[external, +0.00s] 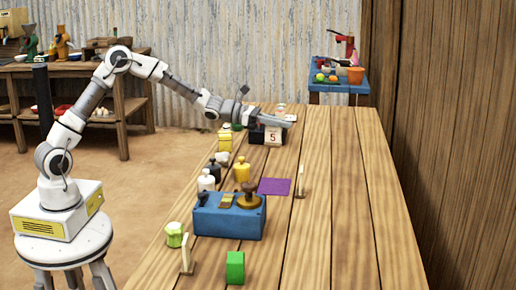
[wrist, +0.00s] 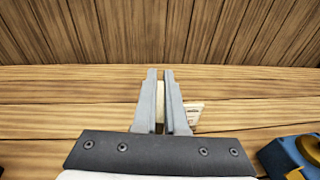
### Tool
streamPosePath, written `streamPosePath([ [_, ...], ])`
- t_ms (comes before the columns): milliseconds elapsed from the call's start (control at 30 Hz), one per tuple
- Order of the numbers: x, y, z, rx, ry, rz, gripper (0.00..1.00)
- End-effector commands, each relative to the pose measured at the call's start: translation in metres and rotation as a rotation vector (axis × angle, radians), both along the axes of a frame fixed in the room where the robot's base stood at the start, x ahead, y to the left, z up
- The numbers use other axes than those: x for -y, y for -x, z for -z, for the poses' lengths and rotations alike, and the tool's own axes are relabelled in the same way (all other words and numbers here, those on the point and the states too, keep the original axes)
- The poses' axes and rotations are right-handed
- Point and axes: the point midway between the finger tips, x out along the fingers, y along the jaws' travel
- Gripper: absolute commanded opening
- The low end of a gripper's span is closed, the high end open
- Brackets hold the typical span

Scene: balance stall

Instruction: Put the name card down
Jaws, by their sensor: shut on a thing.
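My gripper (external: 287,118) reaches out over the far part of the wooden table in the external view. In the wrist view my gripper (wrist: 166,100) is shut on a thin cream piece, which I take to be the name card (wrist: 160,104). The fingers cover most of it, and no writing on it shows. A pale piece with faint marks (wrist: 194,113) shows just right of the right finger. I cannot tell whether it is part of the held card. In the external view the held card is too small to make out.
A white block marked 5 (external: 273,137) stands close below my gripper. A blue box with a brass top (external: 228,221), several weights, a purple mat (external: 274,187) and a green block (external: 235,268) lie nearer the camera. The right side of the table (external: 345,180) is clear up to the wooden wall.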

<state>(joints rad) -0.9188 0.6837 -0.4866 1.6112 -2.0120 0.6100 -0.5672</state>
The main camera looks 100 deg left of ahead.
Motion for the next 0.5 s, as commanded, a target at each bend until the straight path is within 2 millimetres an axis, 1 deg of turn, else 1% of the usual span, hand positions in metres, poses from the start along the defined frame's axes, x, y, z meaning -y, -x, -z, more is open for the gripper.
streamPosePath([
  [33, -0.013, 0.007, 0.002, -0.001, 0.009, -0.037, 0.00],
  [100, -0.025, 0.013, 0.004, 0.000, 0.016, -0.071, 0.00],
  [267, -0.044, 0.020, 0.010, 0.000, 0.027, -0.111, 0.00],
  [367, -0.062, 0.022, 0.020, 0.000, 0.030, -0.118, 0.00],
  [500, -0.094, 0.022, 0.040, 0.000, 0.029, -0.117, 0.00],
])
